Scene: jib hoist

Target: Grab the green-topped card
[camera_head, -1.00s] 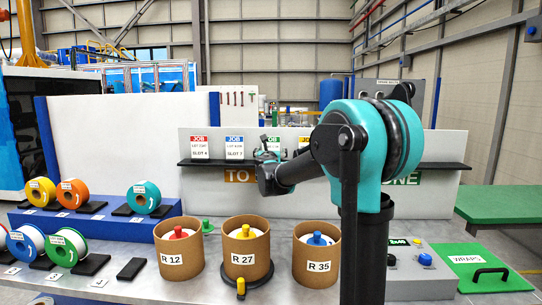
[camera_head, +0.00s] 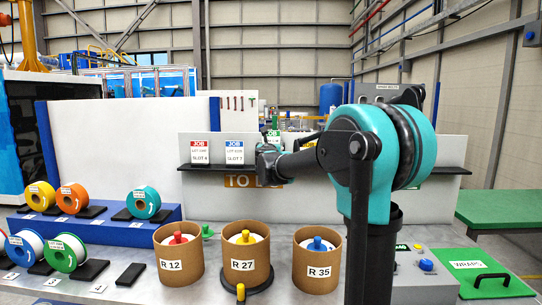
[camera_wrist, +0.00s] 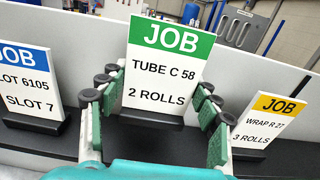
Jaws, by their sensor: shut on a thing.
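The green-topped job card (camera_wrist: 168,82), reading TUBE C 58, 2 ROLLS, stands upright on a black foot in the middle of the wrist view. My gripper (camera_wrist: 155,95) has its fingers on both sides of the card and is shut on it. In the head view my gripper (camera_head: 264,152) is at the wall shelf, and only a bit of the card's green top (camera_head: 273,133) shows above it. I cannot tell whether its foot is clear of the shelf.
A blue-topped card (camera_wrist: 25,85) stands left of it and a yellow-topped card (camera_wrist: 268,122) right, on the black shelf. A red-topped card (camera_head: 201,150) is farther left. Below are cardboard tubs (camera_head: 178,260), coloured spools (camera_head: 72,198) and a green WRAPS lid (camera_head: 490,268).

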